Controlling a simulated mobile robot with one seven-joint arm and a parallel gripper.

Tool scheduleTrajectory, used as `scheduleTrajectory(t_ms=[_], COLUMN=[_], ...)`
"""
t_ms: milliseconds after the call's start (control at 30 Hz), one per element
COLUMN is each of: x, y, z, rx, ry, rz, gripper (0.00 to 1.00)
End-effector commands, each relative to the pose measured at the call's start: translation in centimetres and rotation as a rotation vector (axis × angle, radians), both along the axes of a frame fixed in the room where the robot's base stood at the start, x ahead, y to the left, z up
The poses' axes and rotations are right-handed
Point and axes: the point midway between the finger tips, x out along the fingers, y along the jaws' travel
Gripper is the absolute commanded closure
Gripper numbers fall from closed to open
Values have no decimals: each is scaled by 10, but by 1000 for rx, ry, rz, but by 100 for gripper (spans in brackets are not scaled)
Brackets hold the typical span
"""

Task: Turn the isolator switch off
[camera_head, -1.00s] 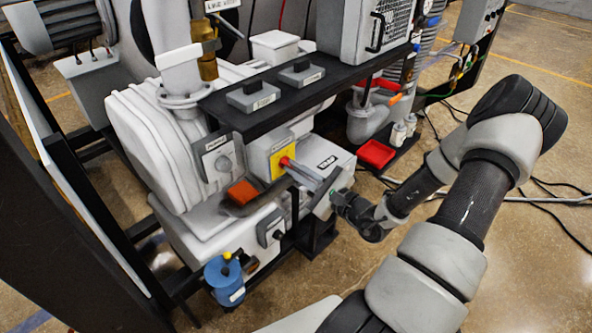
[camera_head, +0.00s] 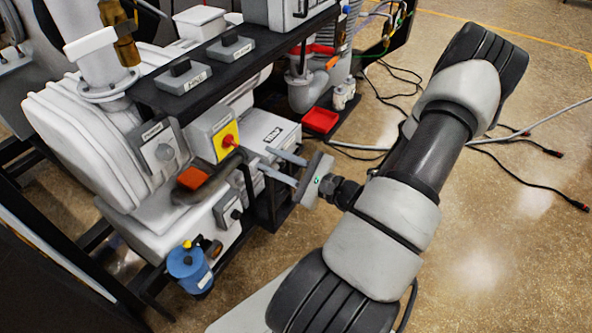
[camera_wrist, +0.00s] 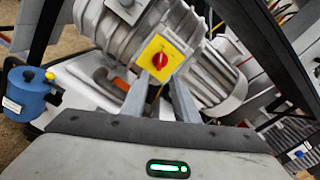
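The isolator switch (camera_head: 229,139) is a red knob on a yellow plate, on the front of a grey box (camera_head: 203,128) below the black shelf. In the wrist view the red knob (camera_wrist: 160,61) is straight ahead, just beyond the fingertips. My gripper (camera_head: 268,160) is open, with its two long grey fingers apart and pointing at the switch. It appears empty and clear of the knob. In the wrist view my gripper's fingers (camera_wrist: 163,84) rise on both sides below the yellow plate. The exact gap to the knob is hard to judge.
Left of the switch is a grey box with a round dial (camera_head: 164,152). An orange-red part (camera_head: 192,178) sits below. The black shelf (camera_head: 225,60) overhangs the switch. A blue canister (camera_head: 189,268) stands lower left, a red tray (camera_head: 320,120) behind.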

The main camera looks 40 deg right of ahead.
Motion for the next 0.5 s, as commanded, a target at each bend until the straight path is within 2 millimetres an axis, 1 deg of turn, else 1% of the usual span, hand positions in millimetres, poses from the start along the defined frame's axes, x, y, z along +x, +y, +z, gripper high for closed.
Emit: scheduleTrajectory(t_ms=[33, 200, 333, 500], x=[-12, -45, -60, -69], y=[-6, -17, -22, -25], z=[0, 0, 0, 0], rx=[-1, -1, -1, -1], ry=[2, 1, 0, -1], rz=[-5, -3, -1, 1], gripper=[73, 73, 73, 73])
